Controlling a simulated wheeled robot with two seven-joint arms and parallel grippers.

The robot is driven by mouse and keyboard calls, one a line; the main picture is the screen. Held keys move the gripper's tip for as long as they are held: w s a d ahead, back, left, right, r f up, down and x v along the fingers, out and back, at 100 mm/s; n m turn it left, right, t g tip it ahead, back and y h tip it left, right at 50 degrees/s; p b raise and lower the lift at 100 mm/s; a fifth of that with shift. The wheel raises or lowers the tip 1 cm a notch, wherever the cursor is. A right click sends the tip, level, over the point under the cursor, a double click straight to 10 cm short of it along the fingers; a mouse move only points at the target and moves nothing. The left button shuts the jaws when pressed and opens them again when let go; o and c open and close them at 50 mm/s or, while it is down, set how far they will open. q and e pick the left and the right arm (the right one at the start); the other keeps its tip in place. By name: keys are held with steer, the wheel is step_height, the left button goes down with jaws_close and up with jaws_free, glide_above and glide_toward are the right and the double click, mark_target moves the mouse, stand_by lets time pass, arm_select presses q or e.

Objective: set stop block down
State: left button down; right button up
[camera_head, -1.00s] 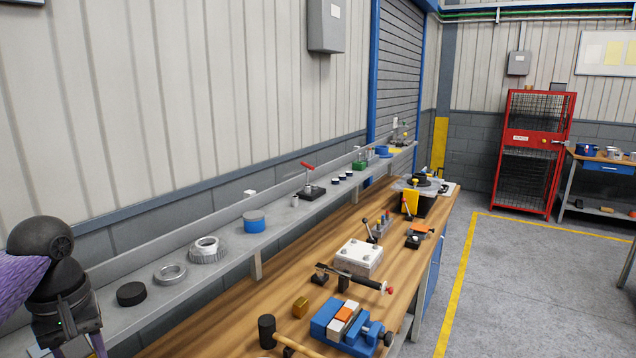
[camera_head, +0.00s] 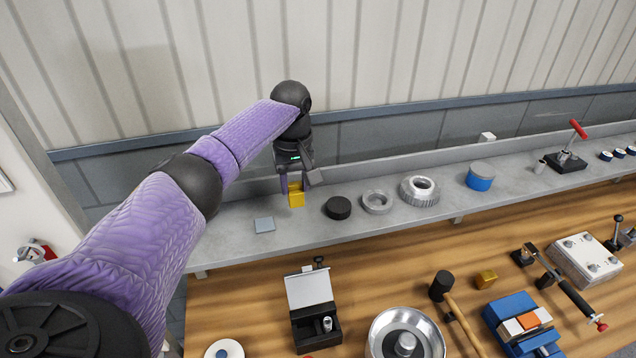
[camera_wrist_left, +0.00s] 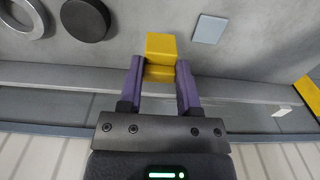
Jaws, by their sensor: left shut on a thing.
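My left gripper (camera_head: 297,184) is over the left part of the grey wall shelf (camera_head: 330,228). It is shut on a yellow block, the stop block (camera_head: 296,199). In the left wrist view the block (camera_wrist_left: 163,46) sits between the two purple fingers (camera_wrist_left: 160,78), its end sticking out past the tips. I cannot tell whether its underside touches the shelf. A flat grey square plate (camera_head: 264,224) lies on the shelf just left of the block in the head view; it also shows in the left wrist view (camera_wrist_left: 209,30). My right gripper is not in view.
Right of the block on the shelf stand a black disc (camera_head: 338,208), a metal ring (camera_head: 377,202), a toothed ring (camera_head: 420,190) and a blue tin (camera_head: 480,177). The wooden bench below holds an open black box (camera_head: 316,335), a mallet (camera_head: 441,285) and a small brass block (camera_head: 486,279).

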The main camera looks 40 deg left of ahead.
mark_target(296, 190)
arm_select(q)
step_height(296, 190, down, 4)
steer(key=shift+f, duration=0.15)
steer(key=shift+c, duration=1.5)
jaws_free()
steer(key=shift+f, duration=0.1)
step_height(296, 190, up, 12)
steer(key=shift+r+b, duration=0.15)
steer(key=shift+b, duration=0.15)
